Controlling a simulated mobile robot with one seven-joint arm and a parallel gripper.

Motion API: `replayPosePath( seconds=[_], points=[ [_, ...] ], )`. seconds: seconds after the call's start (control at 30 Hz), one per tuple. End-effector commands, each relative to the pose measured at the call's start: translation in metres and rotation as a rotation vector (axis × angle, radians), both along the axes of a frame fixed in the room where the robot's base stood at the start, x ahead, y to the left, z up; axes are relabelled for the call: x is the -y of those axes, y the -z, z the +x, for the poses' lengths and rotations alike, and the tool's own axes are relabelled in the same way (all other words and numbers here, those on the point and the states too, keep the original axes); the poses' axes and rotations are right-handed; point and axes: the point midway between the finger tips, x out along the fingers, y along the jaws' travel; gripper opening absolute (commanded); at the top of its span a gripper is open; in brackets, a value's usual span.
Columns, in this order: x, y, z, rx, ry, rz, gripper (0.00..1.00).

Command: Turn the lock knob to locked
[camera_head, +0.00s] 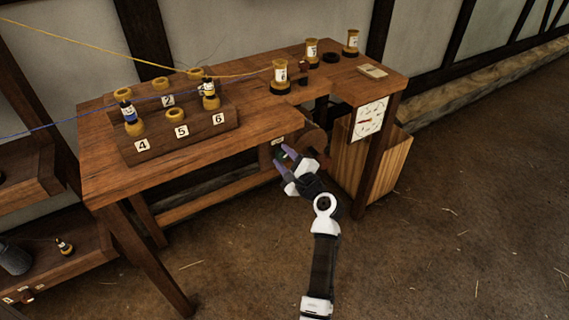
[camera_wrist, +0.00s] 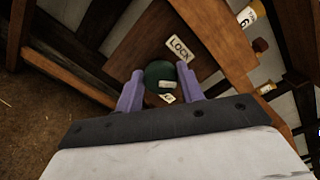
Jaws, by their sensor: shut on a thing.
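The lock knob (camera_wrist: 158,72) is round and dark green, with a pale mark (camera_wrist: 166,84) on its lower part in the wrist view. A label reading LOCK (camera_wrist: 180,48) is on the wooden panel just above and right of the knob there. A second pale label (camera_wrist: 167,97) lies below the knob, partly hidden and unreadable. The pale mark is closer to this second label. My gripper (camera_wrist: 160,88) has its two purple fingers on either side of the knob, shut on it. In the head view my gripper (camera_head: 283,158) is at the bench's front, mostly hiding the knob.
The wooden bench (camera_head: 240,148) carries a numbered rack (camera_head: 160,152) with spools and several bobbins. A dial panel (camera_head: 369,119) and a slatted wooden box (camera_head: 385,170) are at right. Open floor lies in front.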

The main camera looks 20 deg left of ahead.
Motion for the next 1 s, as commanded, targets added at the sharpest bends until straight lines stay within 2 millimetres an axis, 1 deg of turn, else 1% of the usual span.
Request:
replayPosePath(
  seconds=[0.03, 0.6, 1.0],
  points=[
    [0.0001, 0.0050, -0.0004, 0.034, -0.001, -0.028, 0.15],
    [-0.0003, 0.0073, -0.0006, 0.457, 0.000, -0.357, 0.15],
    [-0.0002, 0.0065, -0.0008, 0.668, -0.001, -0.522, 0.15]
  ],
)
